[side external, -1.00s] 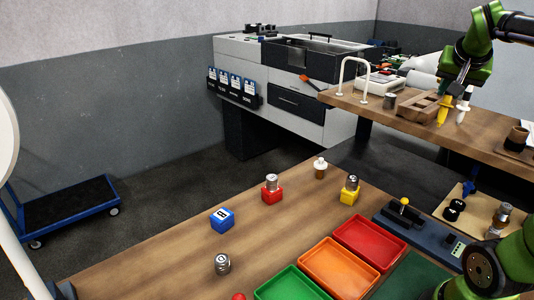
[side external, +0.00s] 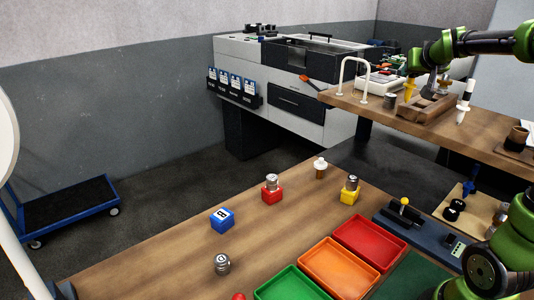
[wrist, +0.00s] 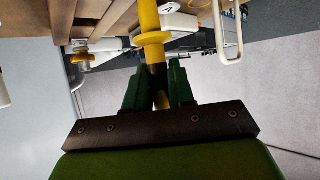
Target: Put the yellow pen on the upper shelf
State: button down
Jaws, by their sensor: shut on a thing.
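The yellow pen (side external: 410,89) hangs below my gripper (side external: 416,70) in the side view, over the back left part of the raised wooden shelf (side external: 483,143). In the wrist view the yellow pen (wrist: 151,31) runs up from between the dark green fingers of my gripper (wrist: 160,82), which is shut on it. In the side view the pen appears upright, just left of the wooden block. I cannot tell how far its lower end is above the shelf.
A wooden block (side external: 428,107), a grey cylinder (side external: 390,101), a white bent-tube frame (side external: 341,76) and a white box (side external: 381,82) stand on the shelf. A white pen (side external: 463,104) is right of the block. Coloured trays (side external: 338,267) and small blocks lie on the lower table.

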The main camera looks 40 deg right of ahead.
jog(key=shift+a+f+x, duration=0.1)
jog(key=shift+f+x, duration=0.1)
jog(key=shift+x, duration=1.25)
jog(key=shift+a+f+x, duration=0.1)
jog(key=shift+f+x, duration=0.1)
jog(key=shift+x, duration=1.25)
jog(key=shift+s, duration=0.15)
jog(key=shift+f, duration=0.25)
jog(key=c, duration=1)
grip_release()
jog(key=shift+o, duration=0.2)
jog(key=shift+r, duration=0.1)
